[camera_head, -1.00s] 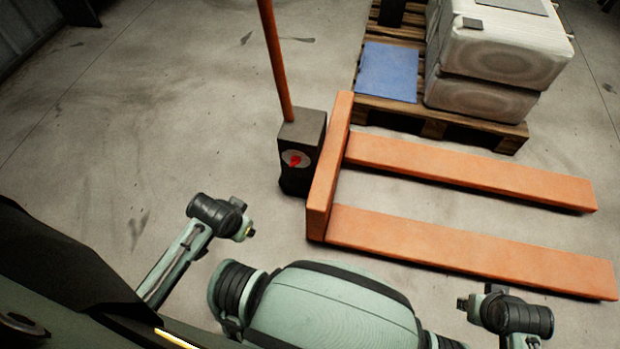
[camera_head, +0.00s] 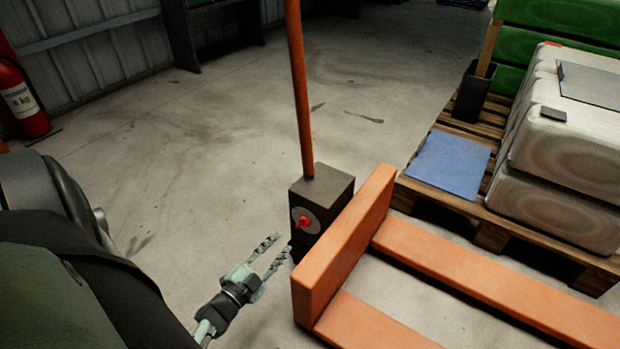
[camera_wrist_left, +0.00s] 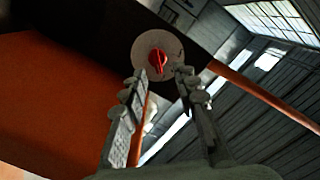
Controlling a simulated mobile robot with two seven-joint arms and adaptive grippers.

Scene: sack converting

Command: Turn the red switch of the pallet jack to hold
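The red switch (camera_head: 303,221) sits on a round grey plate on the dark box of the pallet jack (camera_head: 345,245). The jack has an orange handle pole and orange forks. My left gripper (camera_head: 272,246) is open and empty, just left of and slightly below the switch in the head view. In the left wrist view the switch (camera_wrist_left: 158,62) and its plate show beyond the fingertips, between and above the two spread fingers (camera_wrist_left: 162,80). The fingers appear apart from the switch. My right gripper is not in view.
A wooden pallet (camera_head: 440,197) with a blue sheet (camera_head: 448,163), white sacks (camera_head: 560,140) and a dark bin (camera_head: 473,92) stands at the right. A fire extinguisher (camera_head: 22,98) is at the far left. The floor left of the jack is clear.

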